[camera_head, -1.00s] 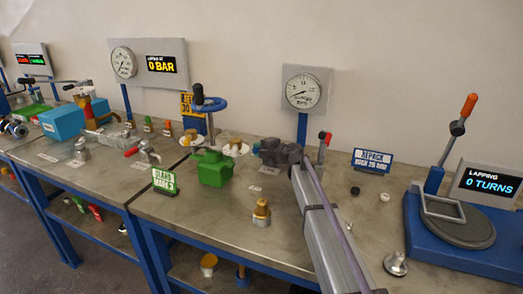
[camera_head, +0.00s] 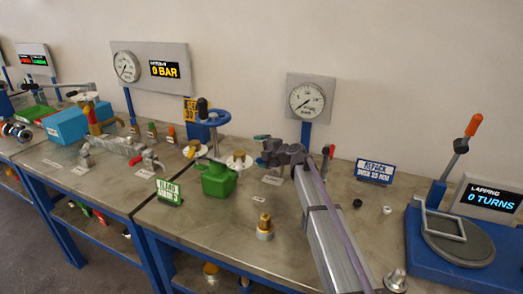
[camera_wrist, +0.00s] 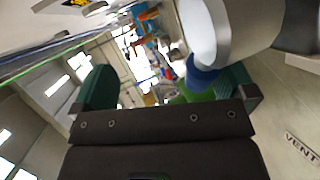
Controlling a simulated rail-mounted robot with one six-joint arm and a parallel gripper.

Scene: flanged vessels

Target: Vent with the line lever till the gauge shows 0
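A gauge (camera_head: 306,99) with a white round dial hangs on a grey panel behind the middle of the bench; its numbers are too small to read surely. A small upright lever with a red grip (camera_head: 327,151) stands below it, just right of my arm, which hides part of its base. I cannot tell for sure that this is the line lever. My gripper (camera_head: 262,146) is in the air left of this lever and apart from it. In the wrist view its green fingers (camera_wrist: 165,88) are wide apart with nothing held between them. A VENT label (camera_wrist: 301,146) lies at the right there.
A brass fitting (camera_head: 264,226) stands in front. Another red-handled lever (camera_head: 150,158) is farther left. The lapping station (camera_head: 420,245) fills the right end.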

